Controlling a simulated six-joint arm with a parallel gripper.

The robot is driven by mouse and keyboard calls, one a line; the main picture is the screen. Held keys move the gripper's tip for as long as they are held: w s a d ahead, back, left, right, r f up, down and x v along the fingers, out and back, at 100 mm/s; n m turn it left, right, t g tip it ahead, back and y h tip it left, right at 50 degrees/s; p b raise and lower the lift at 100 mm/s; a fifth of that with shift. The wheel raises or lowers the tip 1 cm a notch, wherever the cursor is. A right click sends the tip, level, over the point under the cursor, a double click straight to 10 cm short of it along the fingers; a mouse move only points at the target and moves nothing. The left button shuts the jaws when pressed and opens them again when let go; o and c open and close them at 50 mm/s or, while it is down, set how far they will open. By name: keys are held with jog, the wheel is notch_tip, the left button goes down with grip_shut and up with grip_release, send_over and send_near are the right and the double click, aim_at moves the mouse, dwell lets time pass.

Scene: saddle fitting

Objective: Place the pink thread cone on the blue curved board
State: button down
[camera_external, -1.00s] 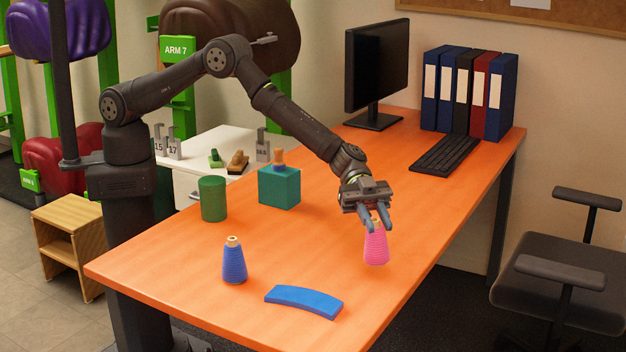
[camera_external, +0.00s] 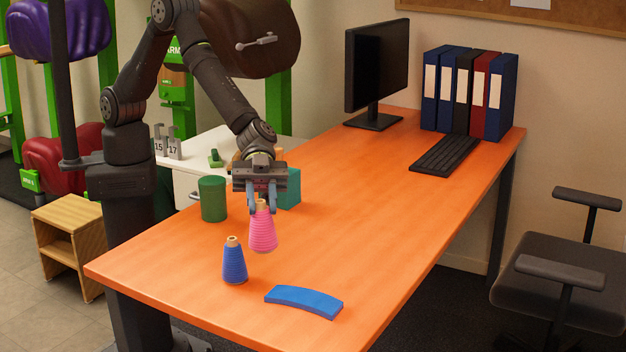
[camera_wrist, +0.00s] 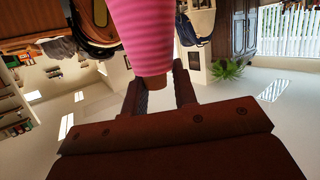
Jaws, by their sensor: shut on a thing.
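The pink thread cone (camera_external: 263,232) hangs upright in my gripper (camera_external: 262,204), which is shut on its narrow tan top. It looks held above the table, behind and a little right of the blue cone; the exact height is hard to tell. In the wrist view the pink cone (camera_wrist: 150,35) sits between the fingers of my gripper (camera_wrist: 157,88), with its wide end out of frame. The blue curved board (camera_external: 304,301) lies flat on the table near the front edge, with nothing on it, to the right of and nearer than the held cone.
A blue thread cone (camera_external: 234,263) stands left of the board. A green cylinder (camera_external: 213,199) and a teal block (camera_external: 290,188) stand farther back, the block partly hidden by my gripper. A keyboard (camera_external: 447,154), monitor (camera_external: 377,65) and binders (camera_external: 468,95) are at the far end. The table's middle (camera_external: 370,215) is clear.

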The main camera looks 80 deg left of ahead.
jog(key=s+a+g, duration=0.1)
jog(key=s, duration=0.6)
jog(key=w+f, duration=1)
jog(key=shift+w+d+f, duration=0.15)
jog(key=shift+w+d, duration=0.1)
jog(key=shift+d, duration=0.05)
jog(key=shift+f, duration=0.15)
jog(key=c, duration=1.1)
grip_release()
jog(key=shift+c, duration=0.2)
jog(key=v, duration=1.2)
jog(key=shift+r, duration=0.25)
